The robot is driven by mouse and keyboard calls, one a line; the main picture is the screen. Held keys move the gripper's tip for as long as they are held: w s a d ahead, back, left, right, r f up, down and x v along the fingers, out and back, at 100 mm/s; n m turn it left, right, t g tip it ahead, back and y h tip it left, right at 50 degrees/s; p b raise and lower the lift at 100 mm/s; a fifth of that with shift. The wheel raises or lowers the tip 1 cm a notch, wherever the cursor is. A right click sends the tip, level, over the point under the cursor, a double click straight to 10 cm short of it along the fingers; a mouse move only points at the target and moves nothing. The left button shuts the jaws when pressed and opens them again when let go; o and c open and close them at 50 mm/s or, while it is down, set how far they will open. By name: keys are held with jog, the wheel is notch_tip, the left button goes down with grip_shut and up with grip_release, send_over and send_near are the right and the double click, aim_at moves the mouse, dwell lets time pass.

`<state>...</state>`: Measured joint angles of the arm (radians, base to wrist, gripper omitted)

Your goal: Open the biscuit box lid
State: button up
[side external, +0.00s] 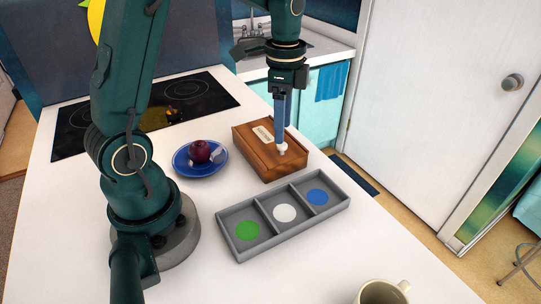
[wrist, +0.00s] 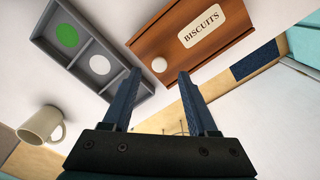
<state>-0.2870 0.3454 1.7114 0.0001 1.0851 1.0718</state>
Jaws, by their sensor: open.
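The biscuit box (side external: 253,146) is a brown wooden box on the white counter, with a lid carrying a pale label. In the wrist view the box (wrist: 222,48) shows a label (wrist: 201,26) reading BISCUITS and a round white knob (wrist: 159,65) near one end. The lid looks shut. My gripper (wrist: 158,72) is open, its two dark fingers apart, with the knob in the gap between the tips in that view. In the side external view my gripper (side external: 283,140) points down over the knob end of the box. I cannot tell whether a finger touches the knob.
A grey three-compartment tray (side external: 232,227) with green, white and blue discs lies in front of the box. A blue plate (side external: 180,164) with a dark red fruit (side external: 200,151) is to its left. A mug (side external: 383,292) stands at the front edge. The cooktop (side external: 205,99) is behind.

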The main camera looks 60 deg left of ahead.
jog(key=shift+f, duration=1.85)
grip_shut()
